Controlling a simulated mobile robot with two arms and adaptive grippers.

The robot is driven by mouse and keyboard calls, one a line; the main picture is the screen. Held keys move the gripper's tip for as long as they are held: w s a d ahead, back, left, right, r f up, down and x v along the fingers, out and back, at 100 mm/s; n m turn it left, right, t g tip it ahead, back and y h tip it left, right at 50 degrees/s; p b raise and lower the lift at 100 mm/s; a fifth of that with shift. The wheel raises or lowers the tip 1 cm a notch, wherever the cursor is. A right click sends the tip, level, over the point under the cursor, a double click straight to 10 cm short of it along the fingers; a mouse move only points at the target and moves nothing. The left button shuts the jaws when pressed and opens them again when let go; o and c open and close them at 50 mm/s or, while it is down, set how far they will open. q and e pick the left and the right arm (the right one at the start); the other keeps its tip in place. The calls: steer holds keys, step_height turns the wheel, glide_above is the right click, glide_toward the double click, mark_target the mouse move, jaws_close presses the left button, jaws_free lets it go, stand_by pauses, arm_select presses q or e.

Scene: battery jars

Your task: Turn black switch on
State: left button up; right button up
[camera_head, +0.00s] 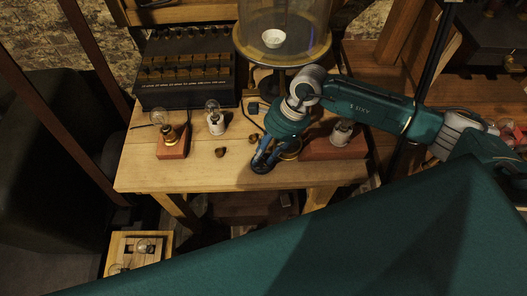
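A small dark round piece (262,168), which looks like the black switch, sits near the front edge of the wooden table (205,180). Its lever or setting is too small and covered to make out. My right gripper (266,158) points down right over it, with its blue fingers converging at this piece. I cannot tell whether the fingers touch it or how far they are closed. Another small dark block with a blue tint (253,107) stands farther back on the table. My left gripper is not in view.
A bulb on a red block (173,146), a white-based bulb (215,122) and two small brown knobs (221,152) stand left of the gripper. A black battery rack (185,72) and a large glass jar (284,35) are behind.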

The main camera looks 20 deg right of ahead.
jaws_close()
